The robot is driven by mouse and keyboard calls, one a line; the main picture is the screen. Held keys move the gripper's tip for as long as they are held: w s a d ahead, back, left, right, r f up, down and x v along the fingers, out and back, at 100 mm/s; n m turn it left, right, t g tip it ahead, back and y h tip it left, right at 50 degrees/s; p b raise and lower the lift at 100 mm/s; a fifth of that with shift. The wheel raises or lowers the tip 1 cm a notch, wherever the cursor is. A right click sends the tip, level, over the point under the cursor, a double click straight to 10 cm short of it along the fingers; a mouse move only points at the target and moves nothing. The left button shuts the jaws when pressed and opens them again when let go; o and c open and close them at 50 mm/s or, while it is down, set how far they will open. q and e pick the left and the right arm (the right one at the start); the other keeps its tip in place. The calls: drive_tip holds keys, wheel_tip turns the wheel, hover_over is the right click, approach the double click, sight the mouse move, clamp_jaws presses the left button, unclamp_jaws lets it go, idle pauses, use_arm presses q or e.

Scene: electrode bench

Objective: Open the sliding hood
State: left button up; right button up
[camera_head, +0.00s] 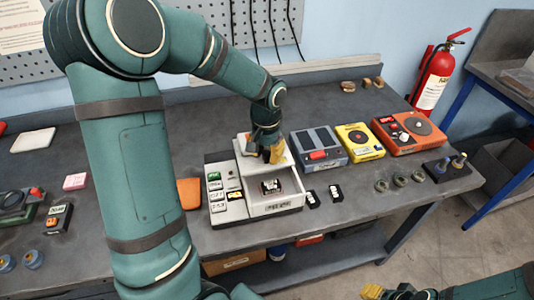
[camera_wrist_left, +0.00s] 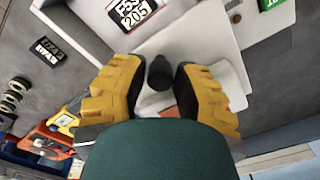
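The sliding hood (camera_head: 243,143) is a pale panel at the back of a white and grey box (camera_head: 278,208) on the bench. The front of the box is uncovered, and a black labelled block (camera_head: 270,187) lies inside; it also shows in the left wrist view (camera_wrist_left: 132,10). My left gripper (camera_head: 272,155) is at the hood. My right gripper (camera_head: 384,292) is at the bottom edge, partly cut off, away from the box.
Labelled keys (camera_head: 215,186) line the box's left side. Two black blocks (camera_head: 323,195) lie to its right. A grey-blue device (camera_head: 318,147), a yellow one (camera_head: 360,141) and an orange one (camera_head: 408,132) stand farther right. An orange piece (camera_head: 190,192) lies left of the box.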

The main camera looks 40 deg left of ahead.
idle(0.3)
use_arm(q)
wheel_tip(320, 180, up, 12)
idle(0.5)
idle(0.5)
